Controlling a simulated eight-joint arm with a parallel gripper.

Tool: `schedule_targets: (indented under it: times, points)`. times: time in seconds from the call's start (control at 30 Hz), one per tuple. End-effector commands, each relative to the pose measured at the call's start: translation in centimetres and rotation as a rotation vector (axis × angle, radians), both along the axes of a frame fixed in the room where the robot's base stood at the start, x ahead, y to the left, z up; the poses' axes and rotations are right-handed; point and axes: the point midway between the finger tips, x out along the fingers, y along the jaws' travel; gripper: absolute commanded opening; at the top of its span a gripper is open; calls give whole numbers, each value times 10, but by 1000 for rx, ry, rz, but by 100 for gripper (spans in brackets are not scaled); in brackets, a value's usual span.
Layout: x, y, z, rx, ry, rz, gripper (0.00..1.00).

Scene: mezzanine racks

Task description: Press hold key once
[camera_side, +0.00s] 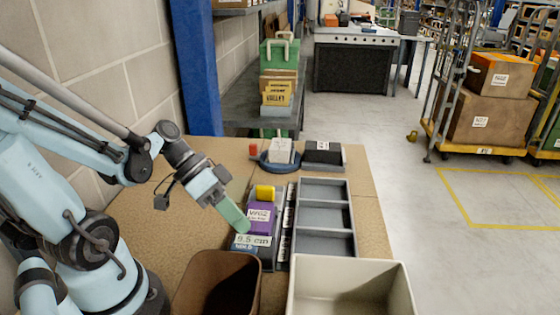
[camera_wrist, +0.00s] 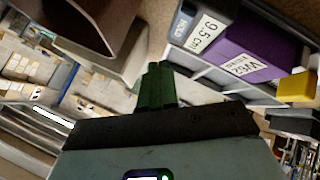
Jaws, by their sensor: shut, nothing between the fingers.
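My gripper (camera_side: 242,224) has green fingers, pressed together with nothing between them; they also show in the wrist view (camera_wrist: 157,84). In the side view the fingertips appear just left of a purple block (camera_side: 261,217) with a white label. A white "9.5 cm" card (camera_side: 252,240) is in front of that block. Beside the card, a blue-grey piece (camera_wrist: 182,24) carries small lettering that may read HOLD. The purple block (camera_wrist: 245,52) and a yellow block (camera_wrist: 296,88) follow in the same row. I cannot tell whether the fingertips touch anything.
A grey compartment tray (camera_side: 325,188) stands right of the row. A brown bin (camera_side: 206,262) and a cream bin (camera_side: 348,262) stand at the front. A blue round holder (camera_side: 275,166) and a black box (camera_side: 322,155) are behind. Bare tabletop (camera_side: 371,210) lies at right.

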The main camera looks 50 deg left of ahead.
Motion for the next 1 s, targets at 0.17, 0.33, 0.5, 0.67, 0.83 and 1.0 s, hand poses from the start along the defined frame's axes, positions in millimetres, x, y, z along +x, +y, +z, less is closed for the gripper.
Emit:
schedule_targets:
  times: [0.17,0.33,0.5,0.67,0.83,1.0]
  points:
    - [0,0,16,0,0,0,0]
    - [0,0,23,0,0,0,0]
    - [0,0,23,0,0,0,0]
    - [0,0,23,0,0,0,0]
    - [0,0,23,0,0,0,0]
    - [1,0,21,21,17,16,0]
